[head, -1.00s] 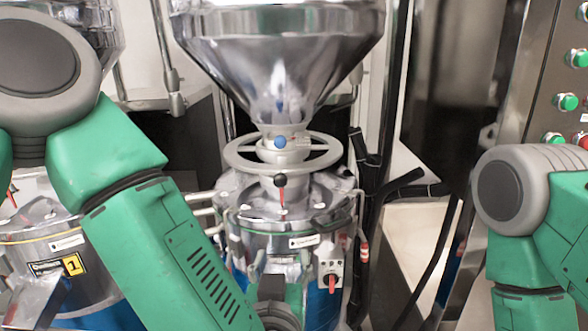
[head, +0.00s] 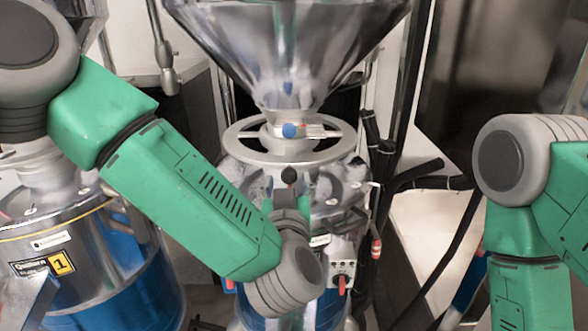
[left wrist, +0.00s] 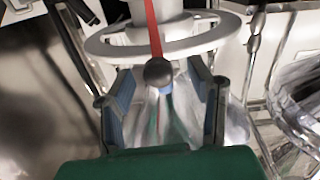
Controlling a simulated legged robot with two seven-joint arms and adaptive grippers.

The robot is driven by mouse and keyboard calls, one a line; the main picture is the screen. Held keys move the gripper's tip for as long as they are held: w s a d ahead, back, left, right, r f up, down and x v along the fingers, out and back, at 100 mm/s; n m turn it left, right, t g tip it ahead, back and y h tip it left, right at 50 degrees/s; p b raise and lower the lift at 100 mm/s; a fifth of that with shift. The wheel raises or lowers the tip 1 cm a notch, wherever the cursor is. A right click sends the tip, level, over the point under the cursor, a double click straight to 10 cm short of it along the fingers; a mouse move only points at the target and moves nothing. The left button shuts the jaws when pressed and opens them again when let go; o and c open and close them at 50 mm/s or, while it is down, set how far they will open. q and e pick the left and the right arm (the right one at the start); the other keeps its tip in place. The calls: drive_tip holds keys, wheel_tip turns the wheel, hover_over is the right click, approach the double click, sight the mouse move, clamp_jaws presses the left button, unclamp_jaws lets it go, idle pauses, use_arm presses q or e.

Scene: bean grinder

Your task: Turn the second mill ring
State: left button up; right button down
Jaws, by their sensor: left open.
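The second mill ring (head: 240,149) is a pale metal handwheel with spokes around the neck under the steel hopper. In the left wrist view the ring (left wrist: 105,50) lies just beyond my fingers. A black ball knob (head: 289,175) sits in front of the ring; in the left wrist view the knob (left wrist: 158,72) is between my fingers, with a red rod behind it. My left gripper (head: 289,197) is open below the ring's front edge. In the left wrist view its blue-padded fingers (left wrist: 162,82) stand apart on either side of the knob. Contact cannot be told. My right gripper is out of view.
The steel hopper (head: 290,50) rises above the ring. The mill marked 1 (head: 95,235) stands at the left. Black hoses (head: 410,175) run close on the right. A small switch box (head: 341,275) with a red handle is below.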

sight(298, 166)
use_arm(q)
drive_tip(key=w+a, duration=0.1)
drive_tip(key=w, duration=0.1)
drive_tip(key=shift+w+a+r, duration=0.1)
drive_tip(key=shift+w+a, duration=0.2)
drive_tip(key=shift+a, duration=0.05)
drive_tip(key=shift+w, duration=0.4)
drive_tip(key=d, duration=0.1)
drive_tip(key=w+d, duration=0.1)
drive_tip(key=d, duration=0.1)
drive_tip(key=shift+s+d, duration=0.1)
drive_tip(key=shift+d, duration=0.25)
drive_tip(key=shift+c, duration=0.3)
drive_tip(key=shift+a, duration=0.3)
drive_tip(key=c, duration=0.7)
drive_tip(key=shift+a, duration=0.85)
clamp_jaws()
drive_tip(key=shift+a, duration=0.25)
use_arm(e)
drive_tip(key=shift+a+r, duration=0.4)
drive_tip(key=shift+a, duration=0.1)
